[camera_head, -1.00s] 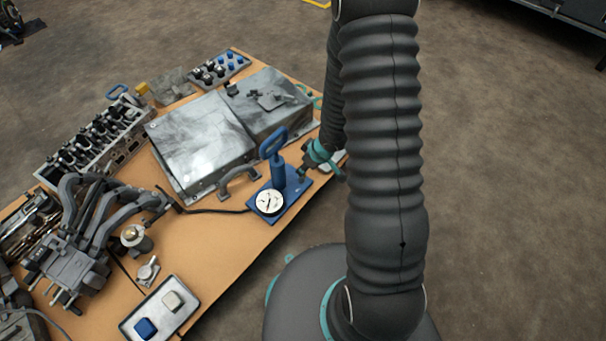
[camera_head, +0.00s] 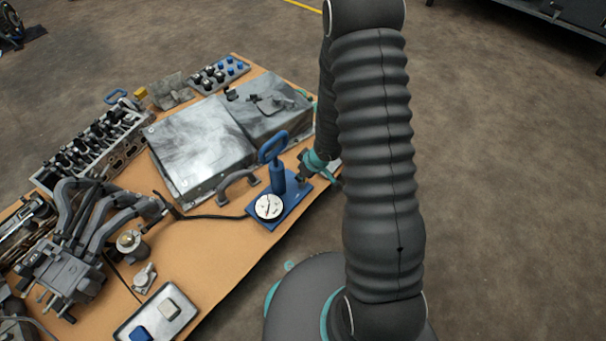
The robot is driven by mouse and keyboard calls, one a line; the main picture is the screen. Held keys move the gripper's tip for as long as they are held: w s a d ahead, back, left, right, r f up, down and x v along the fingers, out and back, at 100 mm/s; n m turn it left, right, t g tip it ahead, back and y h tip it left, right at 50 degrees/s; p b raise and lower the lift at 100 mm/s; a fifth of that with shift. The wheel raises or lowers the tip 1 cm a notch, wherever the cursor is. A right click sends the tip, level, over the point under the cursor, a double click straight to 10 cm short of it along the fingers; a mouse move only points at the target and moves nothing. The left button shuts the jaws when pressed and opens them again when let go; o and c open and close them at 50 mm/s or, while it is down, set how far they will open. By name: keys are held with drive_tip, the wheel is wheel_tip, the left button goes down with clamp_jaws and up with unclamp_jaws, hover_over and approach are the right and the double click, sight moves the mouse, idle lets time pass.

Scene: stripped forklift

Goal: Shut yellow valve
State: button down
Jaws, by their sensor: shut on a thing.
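A blue hand pump (camera_head: 278,181) with a round white gauge (camera_head: 268,206) stands near the table's right edge. My gripper (camera_head: 304,175), dark with teal parts, is low at the right end of the pump's base. It is shut on a small part there that its fingers hide. No yellow valve can be made out at that spot. A small yellow piece (camera_head: 141,93) shows at the table's far left edge, but I cannot tell what it is.
A large grey metal case (camera_head: 203,143) lies behind the pump. An engine head (camera_head: 92,148) and grey pipes (camera_head: 88,215) fill the left side. A tray (camera_head: 181,322) is at the front. Bare tabletop (camera_head: 205,250) lies between.

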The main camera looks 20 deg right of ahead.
drive_tip(key=shift+f+m+b, duration=0.15)
drive_tip(key=shift+m+b, duration=0.25)
drive_tip(key=shift+b, duration=0.15)
drive_tip(key=shift+m+t+h+b, duration=0.3)
drive_tip(key=shift+m+h+b, duration=0.3)
drive_tip(key=shift+m+b, duration=0.45)
drive_tip(key=shift+a+m+h, duration=0.1)
drive_tip(key=shift+m+h, duration=0.4)
drive_tip(key=shift+m, duration=0.75)
drive_tip(key=shift+r+m+h, duration=0.2)
drive_tip(key=shift+m+h, duration=0.1)
drive_tip(key=shift+m, duration=0.6)
drive_tip(key=m+h+p, duration=0.1)
drive_tip(key=m+p, duration=0.1)
drive_tip(key=p, duration=0.1)
drive_tip(key=m+p, duration=0.2)
drive_tip(key=p, duration=0.1)
drive_tip(key=shift+a+r+m+h, duration=0.2)
drive_tip(key=shift+m+h, duration=0.1)
drive_tip(key=shift+h, duration=0.1)
drive_tip(key=shift+f+m+h+p, duration=0.2)
drive_tip(key=shift+m+h+p, duration=0.1)
drive_tip(key=shift+m+p, duration=0.7)
drive_tip(key=shift+f, duration=0.1)
